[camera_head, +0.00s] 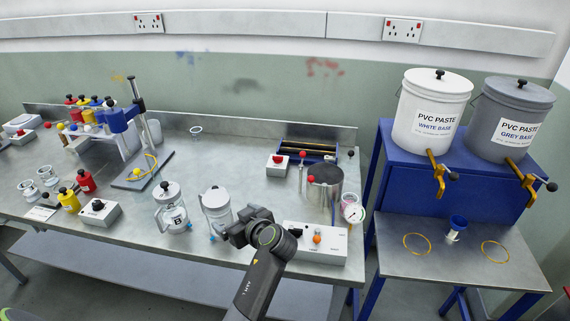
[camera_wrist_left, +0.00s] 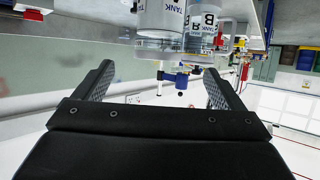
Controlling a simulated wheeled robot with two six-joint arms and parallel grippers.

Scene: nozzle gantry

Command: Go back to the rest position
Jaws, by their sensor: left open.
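My left gripper (camera_head: 238,229) is at the front edge of the steel bench (camera_head: 108,232), between a lidded glass jar and a white control box. The left wrist view shows its two dark fingers (camera_wrist_left: 158,85) spread apart with nothing held between them. Two labelled jars (camera_wrist_left: 178,22) show beyond the fingers at the top of that view. In the head view, the jar marked B (camera_head: 172,210) and the second jar (camera_head: 216,208) stand upright on the bench to the left of the gripper. My right gripper is not in view.
The white control box (camera_head: 318,240) with an orange knob is just right of the gripper. A steel pot (camera_head: 325,185) stands behind it. Two PVC paste buckets (camera_head: 431,112) sit on a blue stand (camera_head: 480,190) at right. The bench's back middle is mostly clear.

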